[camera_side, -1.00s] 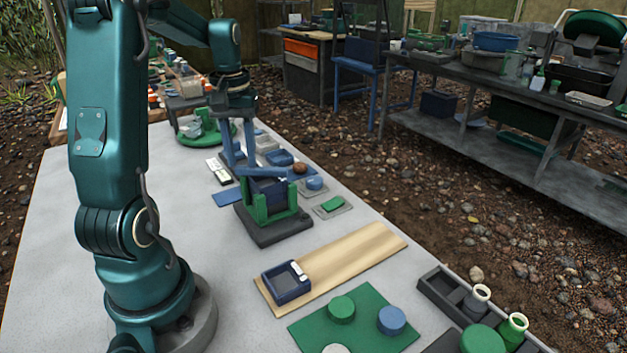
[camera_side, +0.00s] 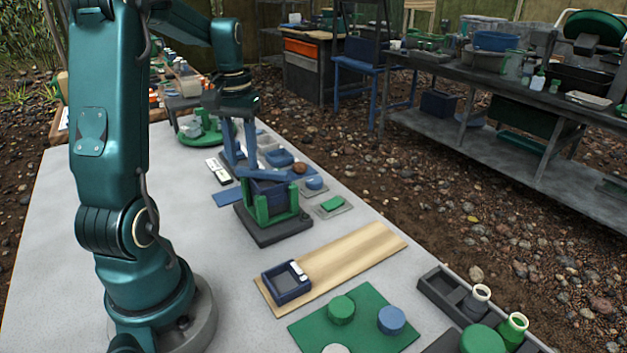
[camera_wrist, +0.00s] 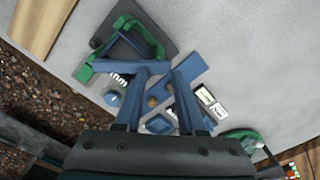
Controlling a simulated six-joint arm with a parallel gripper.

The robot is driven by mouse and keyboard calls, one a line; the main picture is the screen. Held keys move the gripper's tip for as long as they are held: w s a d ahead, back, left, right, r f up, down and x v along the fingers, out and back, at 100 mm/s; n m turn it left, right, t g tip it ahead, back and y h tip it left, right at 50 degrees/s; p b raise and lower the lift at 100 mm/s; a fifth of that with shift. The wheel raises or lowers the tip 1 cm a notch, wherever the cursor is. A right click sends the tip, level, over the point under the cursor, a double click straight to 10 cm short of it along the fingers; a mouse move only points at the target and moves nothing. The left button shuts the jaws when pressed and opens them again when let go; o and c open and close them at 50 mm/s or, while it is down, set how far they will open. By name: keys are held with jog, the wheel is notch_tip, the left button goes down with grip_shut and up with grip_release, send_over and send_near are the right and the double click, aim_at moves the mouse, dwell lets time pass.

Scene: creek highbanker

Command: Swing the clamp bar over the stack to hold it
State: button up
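The clamp bar (camera_side: 265,174) is a blue bar lying across the top of the dark blue stack (camera_side: 268,190) in the side view. The stack sits between green uprights (camera_side: 262,209) on a dark grey base (camera_side: 272,232). In the wrist view the bar (camera_wrist: 125,66) crosses the green frame (camera_wrist: 154,40), with its right end by one fingertip. My gripper (camera_side: 241,168) points down at the bar's left end, behind the stack. Its two blue fingers are apart in the wrist view (camera_wrist: 168,76). Whether a finger touches the bar is unclear.
A blue plate (camera_side: 228,197) lies left of the fixture. A green piece on a grey pad (camera_side: 333,204) and a blue round knob (camera_side: 315,183) stand to its right. A wooden board (camera_side: 345,252) with a dark blue tray (camera_side: 286,283) lies in front, with clear tabletop to the left.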

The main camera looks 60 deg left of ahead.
jog(key=shift+s+r, duration=0.1)
jog(key=shift+r, duration=2.7)
jog(key=shift+d+r, duration=0.1)
jog(key=shift+d, duration=0.05)
jog(key=d+r+m+t, duration=0.1)
jog(key=d+r+m, duration=0.1)
jog(key=d, duration=0.4)
jog(key=d+r+m+t, duration=0.1)
jog(key=d+r+m, duration=0.15)
jog(key=d, duration=0.45)
jog(key=s+d+f+m+t, duration=0.3)
jog(key=s+d+f, duration=0.2)
jog(key=d, duration=0.4)
jog(key=shift+s+f+m, duration=0.15)
jog(key=shift+f+m, duration=0.2)
jog(key=shift+f, duration=0.3)
